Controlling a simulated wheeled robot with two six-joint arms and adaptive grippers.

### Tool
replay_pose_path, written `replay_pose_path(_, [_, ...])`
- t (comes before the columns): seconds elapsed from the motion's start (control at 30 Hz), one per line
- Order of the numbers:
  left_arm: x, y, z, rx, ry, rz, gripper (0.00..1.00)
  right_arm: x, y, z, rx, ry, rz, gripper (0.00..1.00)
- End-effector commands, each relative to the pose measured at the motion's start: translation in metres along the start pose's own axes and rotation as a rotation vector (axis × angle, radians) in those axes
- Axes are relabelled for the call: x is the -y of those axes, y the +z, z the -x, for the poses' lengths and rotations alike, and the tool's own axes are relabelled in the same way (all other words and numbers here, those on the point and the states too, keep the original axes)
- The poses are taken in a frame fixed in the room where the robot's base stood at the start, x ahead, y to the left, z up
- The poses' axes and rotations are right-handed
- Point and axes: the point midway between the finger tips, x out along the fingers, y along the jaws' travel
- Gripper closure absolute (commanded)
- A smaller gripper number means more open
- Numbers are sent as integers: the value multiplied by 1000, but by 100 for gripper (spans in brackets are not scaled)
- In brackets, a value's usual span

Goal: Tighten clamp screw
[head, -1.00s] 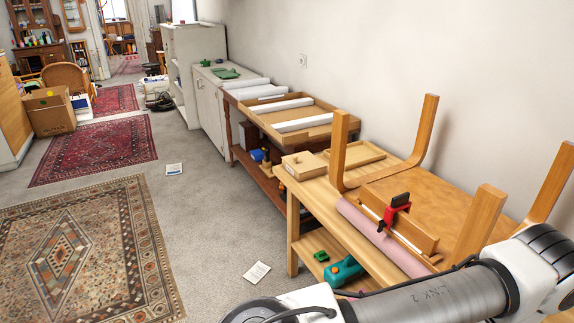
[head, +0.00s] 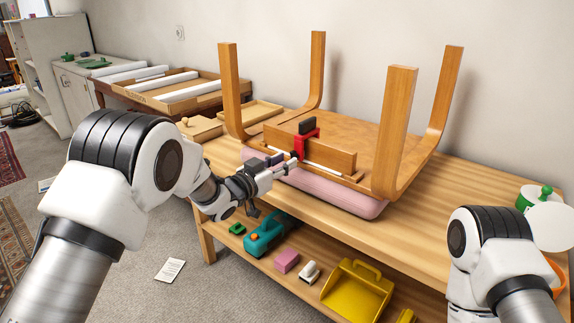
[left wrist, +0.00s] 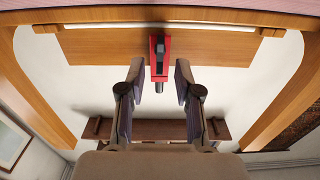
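A red clamp (head: 306,137) with a black top sits on the wooden rail (head: 335,156) of an upturned chair (head: 398,120). In the left wrist view the red clamp (left wrist: 153,60) is near the middle, its dark screw (left wrist: 160,90) pointing toward my camera. My left gripper (head: 285,165) is at the clamp's front side. In the left wrist view its two fingers (left wrist: 159,74) are apart, one on each side of the screw, with a visible gap on both sides. My right arm shows at the lower right, but its gripper is not visible.
The lower shelf holds a teal tool (head: 265,238), a pink block (head: 287,261) and a yellow dustpan (head: 357,295). Chair legs stand up around the clamp. A green-and-white container (head: 526,200) stands right.

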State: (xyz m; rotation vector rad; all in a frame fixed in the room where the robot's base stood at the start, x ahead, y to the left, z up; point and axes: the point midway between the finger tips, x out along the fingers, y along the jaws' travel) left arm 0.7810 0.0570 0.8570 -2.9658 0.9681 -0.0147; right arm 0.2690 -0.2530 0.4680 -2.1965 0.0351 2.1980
Motion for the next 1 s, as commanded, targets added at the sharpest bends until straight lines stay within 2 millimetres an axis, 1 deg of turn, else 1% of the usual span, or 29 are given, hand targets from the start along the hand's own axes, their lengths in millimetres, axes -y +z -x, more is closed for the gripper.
replay_pose_path(0.03, [0, 2, -9, -1, 1, 0, 67, 0, 0, -2, 0, 0, 0, 60])
replay_pose_path(0.1, [0, 1, -19, 0, 1, -1, 67, 0, 0, -2, 0, 0, 0, 60])
replay_pose_path(0.17, [0, 2, -24, 1, -1, 1, 67, 0, 0, -2, 0, 0, 0, 60])
replay_pose_path(0.4, [0, 2, -27, 2, -2, 2, 67, 0, 0, -2, 0, 0, 1, 60])
replay_pose_path(0.43, [0, 2, -27, 2, -2, 3, 70, 0, 0, -2, 0, 0, 1, 60])
replay_pose_path(0.47, [0, 2, -26, 2, -2, 2, 81, 0, 0, -2, 0, 0, 1, 60])
replay_pose_path(0.5, [1, 2, -26, 2, -2, 2, 95, 0, 0, -2, 0, 0, 1, 60])
replay_pose_path(0.53, [0, 2, -26, 3, -2, 2, 100, 0, 0, -2, 0, 0, 1, 60])
replay_pose_path(0.83, [1, 1, -26, 3, -3, 8, 100, 0, 0, -1, 0, 0, 1, 60])
replay_pose_path(1.0, [1, 0, -26, 3, -3, 41, 100, 0, 0, 6, 0, 0, 1, 60])
